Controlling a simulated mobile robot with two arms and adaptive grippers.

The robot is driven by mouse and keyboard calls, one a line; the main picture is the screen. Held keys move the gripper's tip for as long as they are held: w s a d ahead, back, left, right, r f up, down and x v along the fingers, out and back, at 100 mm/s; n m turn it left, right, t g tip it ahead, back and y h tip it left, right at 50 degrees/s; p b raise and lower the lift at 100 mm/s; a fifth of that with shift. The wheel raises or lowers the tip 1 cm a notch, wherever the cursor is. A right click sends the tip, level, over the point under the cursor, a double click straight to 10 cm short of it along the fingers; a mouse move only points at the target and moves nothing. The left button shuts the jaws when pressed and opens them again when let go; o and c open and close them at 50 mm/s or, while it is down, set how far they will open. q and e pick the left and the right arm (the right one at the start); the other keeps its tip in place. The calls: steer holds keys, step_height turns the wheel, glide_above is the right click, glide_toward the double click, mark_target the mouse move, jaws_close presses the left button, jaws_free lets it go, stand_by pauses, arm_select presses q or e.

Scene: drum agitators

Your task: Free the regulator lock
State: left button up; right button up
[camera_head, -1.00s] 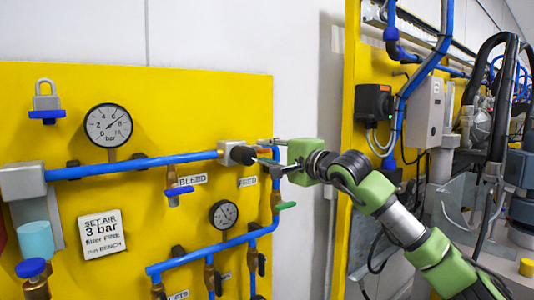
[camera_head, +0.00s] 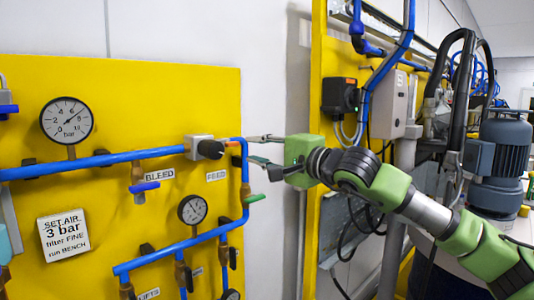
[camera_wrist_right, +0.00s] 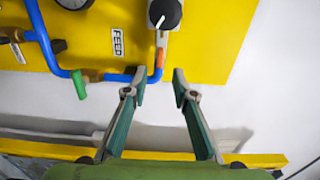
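The regulator is a grey block with a black knob (camera_head: 210,149) at the end of the upper blue pipe on the yellow panel. The knob also shows at the top of the right wrist view (camera_wrist_right: 166,12), with a white pointer line on it. My right gripper (camera_head: 252,149) is right of the knob, apart from it. In the right wrist view the two fingers (camera_wrist_right: 160,84) are spread with nothing between them, below the knob. No separate lock part can be made out on the regulator. My left gripper is not in view.
A large gauge (camera_head: 67,121) and a small gauge (camera_head: 192,209) sit on the yellow panel (camera_head: 150,90). A sign (camera_head: 63,234) reads 3 bar. A green-handled valve (camera_head: 252,199) is below the gripper. A grey motor (camera_head: 500,160) stands far right.

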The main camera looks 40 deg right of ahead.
steer(key=shift+s, duration=1.7)
